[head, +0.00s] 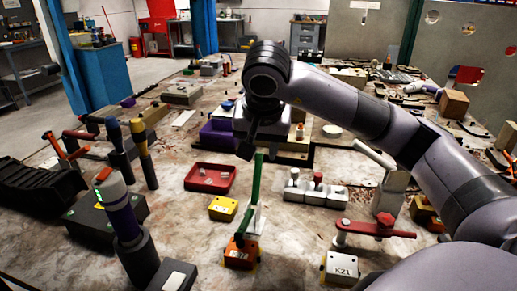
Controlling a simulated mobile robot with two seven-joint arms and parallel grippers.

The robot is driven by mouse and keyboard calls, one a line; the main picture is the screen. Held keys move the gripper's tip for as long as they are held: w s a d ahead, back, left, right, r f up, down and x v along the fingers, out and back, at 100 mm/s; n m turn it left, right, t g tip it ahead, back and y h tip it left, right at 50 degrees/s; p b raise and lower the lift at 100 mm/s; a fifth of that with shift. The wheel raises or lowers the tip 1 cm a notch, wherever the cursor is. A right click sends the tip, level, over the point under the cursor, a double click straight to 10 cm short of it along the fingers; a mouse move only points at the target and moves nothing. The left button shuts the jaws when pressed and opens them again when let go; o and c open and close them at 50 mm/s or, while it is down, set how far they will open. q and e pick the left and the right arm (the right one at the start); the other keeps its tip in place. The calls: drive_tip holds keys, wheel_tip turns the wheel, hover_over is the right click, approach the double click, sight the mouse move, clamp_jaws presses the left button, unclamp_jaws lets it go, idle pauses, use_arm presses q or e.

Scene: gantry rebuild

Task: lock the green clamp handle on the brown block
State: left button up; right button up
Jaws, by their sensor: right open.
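The green clamp handle (253,193) stands nearly upright, leaning slightly, with its lower end at an orange-brown block (240,254) that bears a pale label. A white upright piece stands just behind the handle. My right gripper (247,148) hangs from the purple-grey arm, pointing down, just above and left of the handle's top end. It is open, with nothing seen between its fingers. In this view the gripper looks close to the handle, but I cannot tell the depth gap. My left gripper is not in view.
A red-handled clamp (375,228) and a white block marked K21 (341,268) stand to the right. A yellow block (223,208) and red tray (210,177) lie to the left. Tall blue- and yellow-topped tools (144,155) stand further left. Bare tabletop shows between them.

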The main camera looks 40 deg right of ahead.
sight(259, 163)
drive_tip(key=shift+w+d+f, duration=0.15)
drive_tip(key=shift+d+f, duration=0.05)
drive_tip(key=shift+f, duration=0.15)
drive_tip(key=x, duration=0.6)
drive_tip(key=shift+w+f+p, duration=0.1)
drive_tip(key=shift+f+p, duration=0.25)
clamp_jaws()
